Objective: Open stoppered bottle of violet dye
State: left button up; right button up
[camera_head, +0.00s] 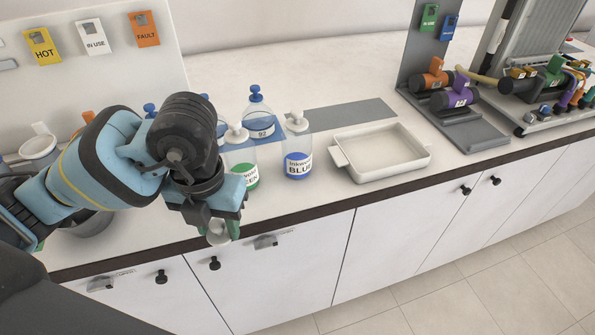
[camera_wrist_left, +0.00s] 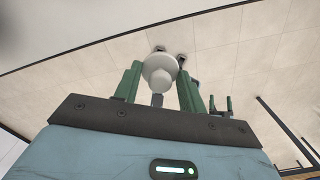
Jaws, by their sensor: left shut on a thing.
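My left gripper (camera_head: 222,232) is shut on a white stopper (camera_head: 218,238), held in front of the counter's front edge. In the left wrist view the stopper (camera_wrist_left: 158,72) sits between the green fingers (camera_wrist_left: 157,88), rounded, with a short stem; no bottle shows attached to it. I cannot make out a bottle of violet dye; my left arm covers part of the counter. A green-labelled bottle (camera_head: 243,176) with a white stopper stands partly behind the gripper. The Inkwell Blue bottle (camera_head: 298,163) stands right of it, white stopper on. My right gripper is not in view.
A blue-stoppered bottle (camera_head: 258,122) stands behind those bottles. An empty white tray (camera_head: 428,158) is to the right on the counter, near a grey mat (camera_head: 345,115). A board with coloured tags (camera_head: 95,38) stands at the back left. Valve rigs (camera_head: 450,100) stand far right.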

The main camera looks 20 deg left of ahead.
pick_arm(q)
jog(key=shift+s+a+n, duration=0.15)
jog(key=shift+n, duration=1.05)
send_over(280, 198)
jog(key=s, duration=0.2)
jog(key=shift+w+a+f, duration=0.1)
jog(key=shift+a+f, duration=0.2)
jog(key=shift+f, duration=0.35)
jog(key=shift+w+d, duration=0.15)
jog(key=shift+w, duration=0.35)
jog(key=shift+w, duration=0.1)
jog(key=shift+w+d+f, duration=0.1)
jog(key=shift+w+d, duration=0.1)
jog(key=shift+w, duration=0.15)
notch_tip(280, 198, down, 4)
jog(key=shift+a+r, duration=0.1)
jog(key=shift+r, duration=0.15)
jog(key=shift+f, duration=0.2)
